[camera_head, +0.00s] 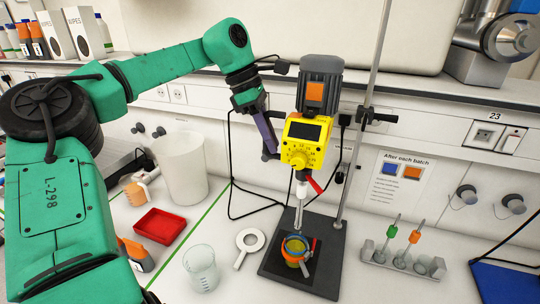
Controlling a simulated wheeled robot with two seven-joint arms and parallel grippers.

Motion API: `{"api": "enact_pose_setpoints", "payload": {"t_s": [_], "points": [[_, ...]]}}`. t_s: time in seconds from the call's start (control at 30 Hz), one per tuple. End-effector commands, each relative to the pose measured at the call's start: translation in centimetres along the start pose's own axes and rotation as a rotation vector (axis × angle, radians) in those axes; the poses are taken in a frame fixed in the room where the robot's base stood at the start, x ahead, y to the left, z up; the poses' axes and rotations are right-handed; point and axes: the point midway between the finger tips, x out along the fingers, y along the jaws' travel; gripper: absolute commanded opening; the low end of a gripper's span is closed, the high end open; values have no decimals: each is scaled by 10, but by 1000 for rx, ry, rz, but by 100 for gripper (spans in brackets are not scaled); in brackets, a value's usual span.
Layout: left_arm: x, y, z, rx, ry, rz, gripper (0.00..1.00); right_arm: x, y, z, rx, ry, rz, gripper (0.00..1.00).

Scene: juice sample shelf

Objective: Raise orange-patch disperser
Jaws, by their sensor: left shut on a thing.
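The orange-patch disperser (306,133) has a dark grey motor top with an orange patch and a yellow body with a display and dial. It hangs upright on a metal stand rod (361,120). Its thin shaft (299,213) points down at a small jar (292,257) on the black stand base; whether the tip is inside the jar is hard to tell. My left gripper (268,150) reaches in from the upper left and is shut at the dark handle on the disperser's left side. The fingertips are partly hidden there. My right gripper is not in view.
A beaker (201,268), a white ring-shaped tool (248,244), a red tray (160,226) and a large white container (182,166) stand left of the stand. A small rack (376,255) with orange- and green-marked tools is at right. A black cable loops behind the disperser.

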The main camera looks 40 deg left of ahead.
Motion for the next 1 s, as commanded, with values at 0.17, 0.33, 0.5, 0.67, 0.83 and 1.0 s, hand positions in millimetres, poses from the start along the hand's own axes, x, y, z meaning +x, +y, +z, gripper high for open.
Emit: {"api": "enact_pose_setpoints", "payload": {"t_s": [0.17, 0.33, 0.5, 0.67, 0.83, 1.0], "points": [[-17, 0, 8, 1, -4, 4, 0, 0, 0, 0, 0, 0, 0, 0], [-23, 0, 11, 0, -5, 4, 0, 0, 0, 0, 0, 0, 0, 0], [-26, 0, 12, 0, -7, 5, 0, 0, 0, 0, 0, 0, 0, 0], [-28, 1, 13, 1, -10, 8, 0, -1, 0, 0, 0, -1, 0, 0], [-28, 1, 13, 1, -9, 8, 48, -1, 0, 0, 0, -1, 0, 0], [-26, 0, 11, 0, -5, 4, 48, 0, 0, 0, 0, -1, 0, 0]]}}
